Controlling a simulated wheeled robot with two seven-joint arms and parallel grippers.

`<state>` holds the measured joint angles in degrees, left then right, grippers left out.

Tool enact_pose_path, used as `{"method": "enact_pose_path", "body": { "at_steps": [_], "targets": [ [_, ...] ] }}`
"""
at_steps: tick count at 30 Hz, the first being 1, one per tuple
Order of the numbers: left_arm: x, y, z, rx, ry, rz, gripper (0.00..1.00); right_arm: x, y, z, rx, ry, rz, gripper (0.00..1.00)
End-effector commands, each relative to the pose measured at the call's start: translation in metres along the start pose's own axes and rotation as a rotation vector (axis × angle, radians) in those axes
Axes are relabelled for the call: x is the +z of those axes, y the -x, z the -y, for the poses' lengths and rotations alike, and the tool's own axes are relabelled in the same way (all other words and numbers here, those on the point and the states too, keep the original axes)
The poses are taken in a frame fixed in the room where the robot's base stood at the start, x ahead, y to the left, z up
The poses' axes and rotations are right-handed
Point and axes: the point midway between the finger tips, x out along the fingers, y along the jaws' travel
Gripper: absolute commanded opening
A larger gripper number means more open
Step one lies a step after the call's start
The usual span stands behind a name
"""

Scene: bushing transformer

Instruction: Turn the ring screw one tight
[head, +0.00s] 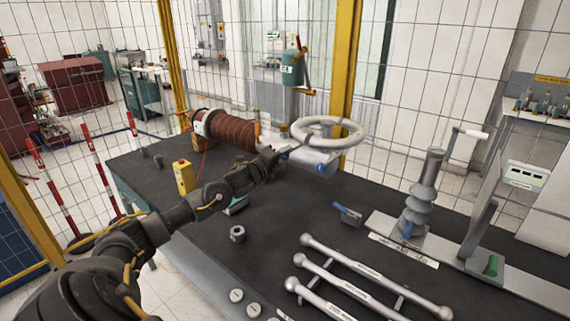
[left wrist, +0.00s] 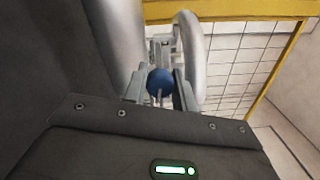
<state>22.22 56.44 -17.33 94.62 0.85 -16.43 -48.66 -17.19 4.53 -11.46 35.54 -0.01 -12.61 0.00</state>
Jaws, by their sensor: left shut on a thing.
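A pale grey ring (head: 327,132) stands on a metal fixture at the back of the dark table. A blue round-headed screw (head: 320,168) shows on the fixture's front, right of my left gripper. My left gripper (head: 284,152) reaches the fixture's left side, just below the ring. In the left wrist view, a blue round screw head (left wrist: 160,82) sits between the fingers of my left gripper (left wrist: 161,90), which are shut on it. The ring (left wrist: 190,55) rises just behind. I cannot tell whether both views show the same screw. My right gripper is not in view.
A brown ribbed bushing (head: 230,131) lies behind my left arm, near a yellow box (head: 184,177). Several ball-ended rods (head: 345,270) lie at the front. A grey ribbed insulator (head: 420,195) stands at right. Mesh fencing with a yellow post (head: 344,70) is close behind the ring.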

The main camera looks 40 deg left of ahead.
Motion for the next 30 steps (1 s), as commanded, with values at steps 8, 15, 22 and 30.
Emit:
{"method": "enact_pose_path", "body": {
  "at_steps": [8,15,22,30],
  "targets": [
    [0.000,0.000,-0.004,-0.005,-0.264,-0.007,0.04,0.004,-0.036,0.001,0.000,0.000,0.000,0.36],
    [0.000,0.000,-0.004,-0.006,-0.492,-0.014,0.04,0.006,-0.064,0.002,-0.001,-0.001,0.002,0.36],
    [0.000,0.000,-0.002,-0.008,-0.710,-0.021,0.04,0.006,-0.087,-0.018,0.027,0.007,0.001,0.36],
    [0.000,0.000,-0.001,-0.008,-0.951,-0.029,0.04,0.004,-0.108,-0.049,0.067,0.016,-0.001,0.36]
  ]
}}
